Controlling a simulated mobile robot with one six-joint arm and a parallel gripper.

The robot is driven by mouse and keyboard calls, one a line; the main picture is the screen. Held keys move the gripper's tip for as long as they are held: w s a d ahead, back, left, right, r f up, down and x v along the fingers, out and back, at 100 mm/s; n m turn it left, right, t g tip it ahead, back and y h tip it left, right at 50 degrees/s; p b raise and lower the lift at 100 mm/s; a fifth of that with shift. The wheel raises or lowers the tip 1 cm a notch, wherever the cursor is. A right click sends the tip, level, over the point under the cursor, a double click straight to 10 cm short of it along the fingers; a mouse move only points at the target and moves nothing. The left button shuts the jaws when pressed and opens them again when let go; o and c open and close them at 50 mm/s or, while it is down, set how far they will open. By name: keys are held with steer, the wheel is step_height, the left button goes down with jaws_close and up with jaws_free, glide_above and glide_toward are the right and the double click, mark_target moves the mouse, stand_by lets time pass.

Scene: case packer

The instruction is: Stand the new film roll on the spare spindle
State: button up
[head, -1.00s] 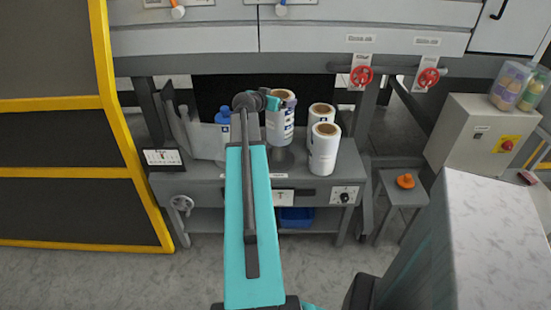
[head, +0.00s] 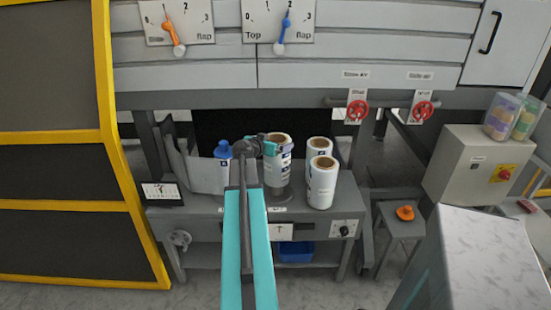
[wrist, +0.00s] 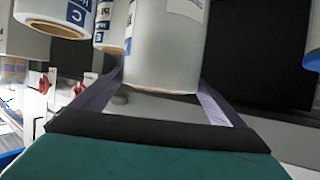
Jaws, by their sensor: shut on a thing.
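A white film roll with a brown core and dark blue print (head: 277,165) is upright in my gripper (head: 268,147), above the bench (head: 345,203). In the wrist view the roll (wrist: 165,45) fills the space between the two fingers (wrist: 160,100), which are shut on it. A grey round piece (head: 281,191) shows just under the roll in the head view. It may be the spare spindle's base; a spindle pin is hidden, and I cannot tell whether the roll touches it.
Two similar rolls stand close on the right, one behind (head: 318,148) and one in front (head: 321,185). A small sign (head: 161,194) is at the bench's left end.

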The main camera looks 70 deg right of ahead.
steer(key=shift+f, duration=1.3)
steer(key=shift+f+p, duration=0.55)
steer(key=shift+f, duration=1.45)
steer(key=o, duration=1.8)
steer(key=b+v, duration=0.3)
steer(key=v, duration=0.9)
